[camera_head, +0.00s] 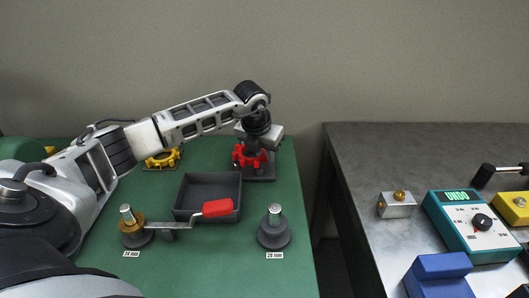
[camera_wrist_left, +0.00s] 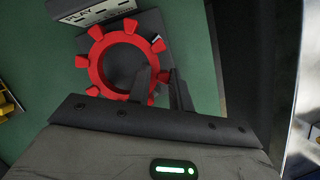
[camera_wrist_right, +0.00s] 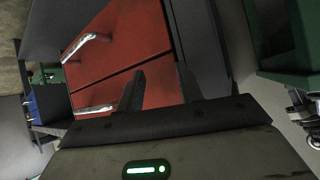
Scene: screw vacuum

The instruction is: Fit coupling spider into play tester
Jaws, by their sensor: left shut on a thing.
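The red coupling spider (camera_head: 250,157), a toothed ring, is at the play tester (camera_head: 262,174) at the back right of the green mat. In the left wrist view the red spider (camera_wrist_left: 97,68) lies over the dark plate of the tester, beside its block marked PLAY (camera_wrist_left: 95,12). My left gripper (camera_wrist_left: 160,72) is shut on the spider at its lower right rim. I cannot tell whether the spider touches the plate. A yellow spider (camera_head: 165,158) lies further left. My right gripper (camera_wrist_right: 160,78) is open and empty in its wrist view, and is outside the head view.
Posts marked 24 mm (camera_head: 132,236) and 28 mm (camera_head: 273,236) stand in front. A grey table (camera_head: 360,165) with instruments is right, across a gap. Red drawers (camera_wrist_right: 125,40) face my right wrist.

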